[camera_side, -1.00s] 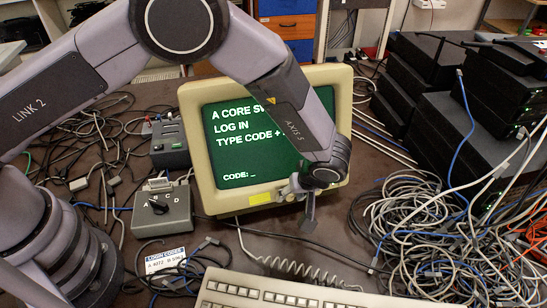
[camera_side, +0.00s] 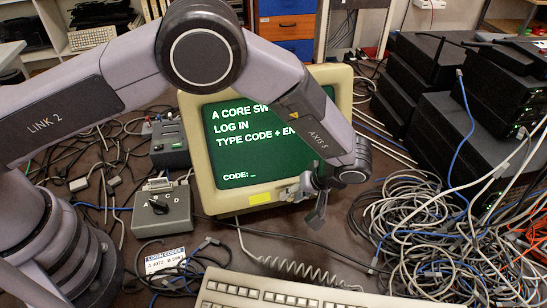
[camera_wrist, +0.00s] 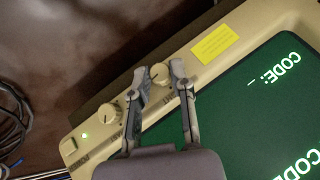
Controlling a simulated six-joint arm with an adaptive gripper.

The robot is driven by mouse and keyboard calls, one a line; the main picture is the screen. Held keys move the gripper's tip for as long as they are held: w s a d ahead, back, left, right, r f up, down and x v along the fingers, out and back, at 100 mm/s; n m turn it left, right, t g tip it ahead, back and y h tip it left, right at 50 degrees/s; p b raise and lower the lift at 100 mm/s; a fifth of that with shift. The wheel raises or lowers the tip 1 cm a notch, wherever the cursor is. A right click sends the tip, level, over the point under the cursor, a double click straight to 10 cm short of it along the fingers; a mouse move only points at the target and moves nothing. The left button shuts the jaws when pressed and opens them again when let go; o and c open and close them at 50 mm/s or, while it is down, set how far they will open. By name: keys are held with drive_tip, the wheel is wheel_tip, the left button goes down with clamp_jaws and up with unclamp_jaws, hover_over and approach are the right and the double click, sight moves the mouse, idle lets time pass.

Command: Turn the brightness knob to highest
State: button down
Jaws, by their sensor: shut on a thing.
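The monitor (camera_side: 198,150) has a beige case and a lit green screen showing login text. In the wrist view, two beige knobs sit on its lower bezel: one (camera_wrist: 159,72) between my fingertips, and another (camera_wrist: 110,114) beside a small green light. The labels by the knobs are too small to read surely. My gripper (camera_wrist: 160,76) is shut on the first knob, one finger on each side. In the side view, my gripper (camera_side: 302,198) is at the monitor's lower right edge, tilted, and hides the knobs there.
A yellow note (camera_side: 261,198) is stuck on the bezel. A keyboard (camera_side: 290,295) and coiled cord lie in front. A grey switch box (camera_side: 162,215) and a login code card (camera_side: 165,260) are at left. Tangled cables (camera_side: 440,230) and black network boxes (camera_side: 450,130) crowd the right.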

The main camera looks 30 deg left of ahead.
drive_tip(key=m+g+y, duration=0.1)
drive_tip(key=m+y, duration=0.1)
drive_tip(key=y, duration=0.1)
drive_tip(key=shift+w+d+f+m+g, duration=0.1)
drive_tip(key=shift+d+f+m+g, duration=0.1)
drive_tip(key=shift+m+g, duration=0.15)
drive_tip(key=shift+m+g+y, duration=0.45)
drive_tip(key=shift+m+y, duration=0.3)
drive_tip(key=shift+y, duration=0.35)
drive_tip(key=c, duration=1)
unclamp_jaws()
wheel_tip(320, 180, up, 10)
